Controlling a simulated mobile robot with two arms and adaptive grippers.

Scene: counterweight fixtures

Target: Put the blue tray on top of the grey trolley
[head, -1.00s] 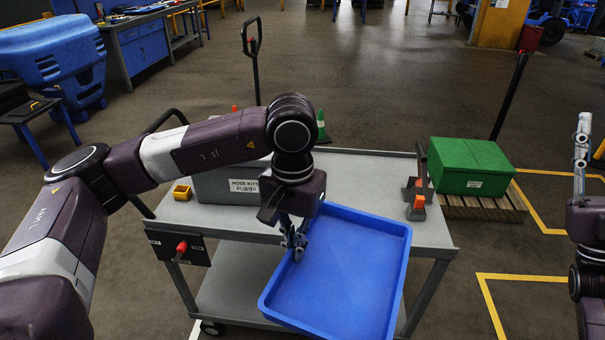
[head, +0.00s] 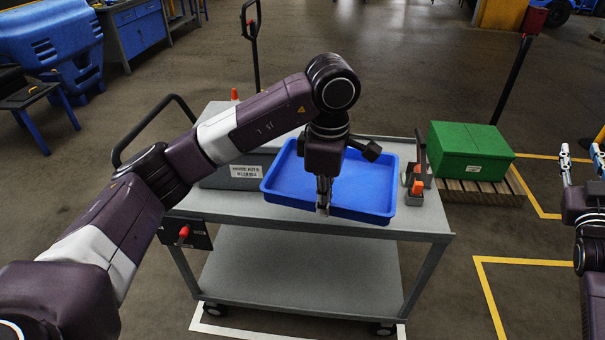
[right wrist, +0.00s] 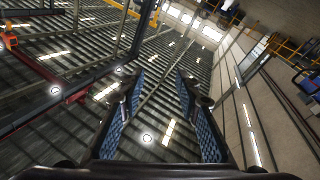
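The blue tray (head: 370,190) is level over the top of the grey trolley (head: 430,222), between a grey bin and a small orange-and-grey item. I cannot tell whether its underside touches the trolley top. My left gripper (head: 323,203) is shut on the tray's near rim, pointing down; my arm hides part of the tray's middle. My right gripper (head: 581,157) is open and empty at the far right, away from the trolley; its parted fingers also show in the right wrist view (right wrist: 160,105).
The grey bin (head: 222,177) labelled hose kits stands on the trolley's left, partly behind the tray in view. The orange-and-grey item (head: 420,190) stands close to the tray's right. A green box (head: 470,150) on a pallet is further right. The trolley's lower shelf (head: 290,270) is bare.

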